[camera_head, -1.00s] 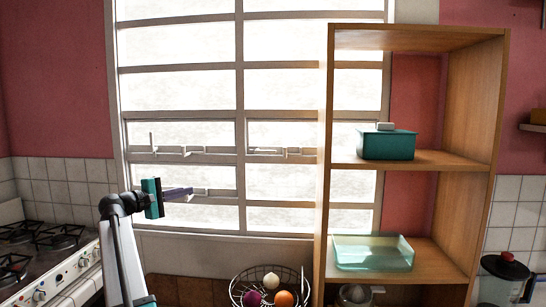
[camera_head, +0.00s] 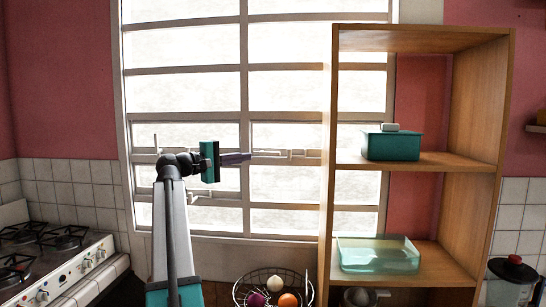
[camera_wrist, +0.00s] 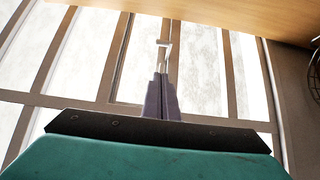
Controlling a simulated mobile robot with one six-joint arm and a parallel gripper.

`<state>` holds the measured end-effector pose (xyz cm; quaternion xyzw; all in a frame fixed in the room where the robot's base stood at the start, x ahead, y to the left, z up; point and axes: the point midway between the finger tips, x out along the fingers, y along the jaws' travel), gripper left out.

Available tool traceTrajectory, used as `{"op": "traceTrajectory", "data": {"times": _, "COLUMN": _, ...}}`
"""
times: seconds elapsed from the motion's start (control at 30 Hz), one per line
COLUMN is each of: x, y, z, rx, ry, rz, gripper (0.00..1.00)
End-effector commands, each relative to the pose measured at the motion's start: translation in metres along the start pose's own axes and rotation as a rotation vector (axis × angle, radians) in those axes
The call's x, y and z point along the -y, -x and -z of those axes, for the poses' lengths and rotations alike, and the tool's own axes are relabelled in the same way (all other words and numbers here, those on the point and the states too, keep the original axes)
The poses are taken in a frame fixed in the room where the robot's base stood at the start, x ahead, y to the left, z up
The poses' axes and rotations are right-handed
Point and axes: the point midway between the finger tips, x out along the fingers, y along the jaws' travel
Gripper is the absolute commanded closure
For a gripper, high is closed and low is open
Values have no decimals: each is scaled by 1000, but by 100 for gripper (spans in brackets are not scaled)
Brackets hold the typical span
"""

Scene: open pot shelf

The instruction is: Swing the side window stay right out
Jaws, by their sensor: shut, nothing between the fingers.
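Pale stays lie along the horizontal bars of the white window (camera_head: 185,92). One stay (camera_head: 285,153) lies across the right column, just right of my gripper (camera_head: 249,156). Another (camera_head: 157,150) shows at the left, and a lower one (camera_head: 200,197) is partly behind my arm. I cannot tell from the labels which is the side stay. My gripper is shut and empty, its purple fingers pointing right at the middle upright. In the wrist view the shut fingers (camera_wrist: 160,80) point at a small pale stay end (camera_wrist: 163,43); I cannot tell whether they touch.
A wooden shelf (camera_head: 326,220) stands right of the window, close to the right stay. It holds a teal box (camera_head: 390,146) and a clear tray (camera_head: 378,258). A wire fruit basket (camera_head: 272,290) is below, and a stove (camera_head: 50,262) stands at the left.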

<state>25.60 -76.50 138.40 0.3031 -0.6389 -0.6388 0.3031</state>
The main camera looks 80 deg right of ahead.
Motion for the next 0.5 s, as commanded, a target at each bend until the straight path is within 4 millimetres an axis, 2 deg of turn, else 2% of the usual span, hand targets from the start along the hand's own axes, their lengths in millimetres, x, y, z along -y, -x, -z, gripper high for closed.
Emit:
{"op": "traceTrajectory", "data": {"times": 0.27, "x": -1, "y": -14, "z": 0, "rx": 0, "ry": 0, "rz": 0, "gripper": 100}}
{"op": "traceTrajectory", "data": {"times": 0.5, "x": -2, "y": -44, "z": 0, "rx": 1, "ry": 0, "rz": 1, "gripper": 100}}
